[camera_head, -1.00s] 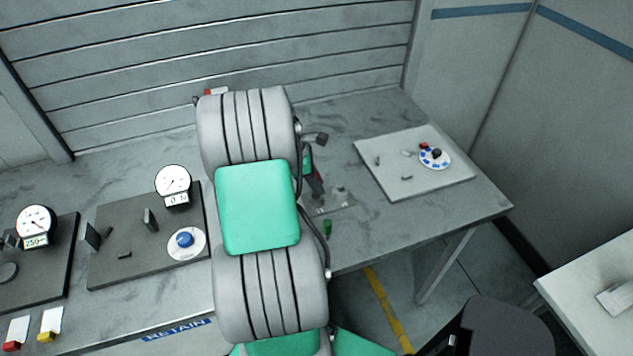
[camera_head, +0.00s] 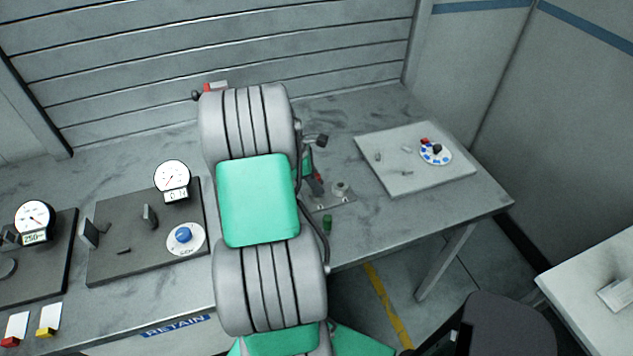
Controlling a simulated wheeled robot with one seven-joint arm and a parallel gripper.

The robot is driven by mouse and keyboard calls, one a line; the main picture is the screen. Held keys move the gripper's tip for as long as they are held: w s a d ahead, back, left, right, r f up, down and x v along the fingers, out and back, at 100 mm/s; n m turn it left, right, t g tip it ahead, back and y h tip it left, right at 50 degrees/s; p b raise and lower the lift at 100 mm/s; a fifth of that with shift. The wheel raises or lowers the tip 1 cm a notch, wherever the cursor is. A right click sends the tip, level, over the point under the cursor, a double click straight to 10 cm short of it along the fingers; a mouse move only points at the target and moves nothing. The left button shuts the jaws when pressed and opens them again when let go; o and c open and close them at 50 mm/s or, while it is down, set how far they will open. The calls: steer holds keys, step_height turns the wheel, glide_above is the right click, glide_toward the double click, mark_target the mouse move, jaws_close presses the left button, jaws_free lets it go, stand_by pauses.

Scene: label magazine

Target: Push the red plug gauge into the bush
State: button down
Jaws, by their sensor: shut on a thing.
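My gripper (camera_head: 315,182) shows just right of my arm, low over the bench and partly hidden by the arm. It is shut on the red plug gauge (camera_head: 318,178), of which only a small red part shows. The bush (camera_head: 341,188) is a short, pale grey, round piece on a grey metal plate (camera_head: 333,203). The gauge is to the left of the bush in the picture. The red part looks apart from the bush, but the depth between them is hard to tell. A green plug (camera_head: 327,222) stands at the plate's front edge.
A pale board (camera_head: 400,185) with a blue-dotted disc (camera_head: 435,153) lies to the right. A dark board (camera_head: 130,240) with a dial gauge (camera_head: 172,176) and a blue knob (camera_head: 184,234) lies to the left. The bench's right front (camera_head: 420,215) is clear.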

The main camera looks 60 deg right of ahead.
steer(key=shift+f, duration=0.15)
steer(key=c, duration=1.2)
jaws_free()
steer(key=shift+o, duration=0.2)
steer(key=v, duration=0.8)
steer(key=shift+b, duration=0.4)
steer(key=shift+f, duration=0.1)
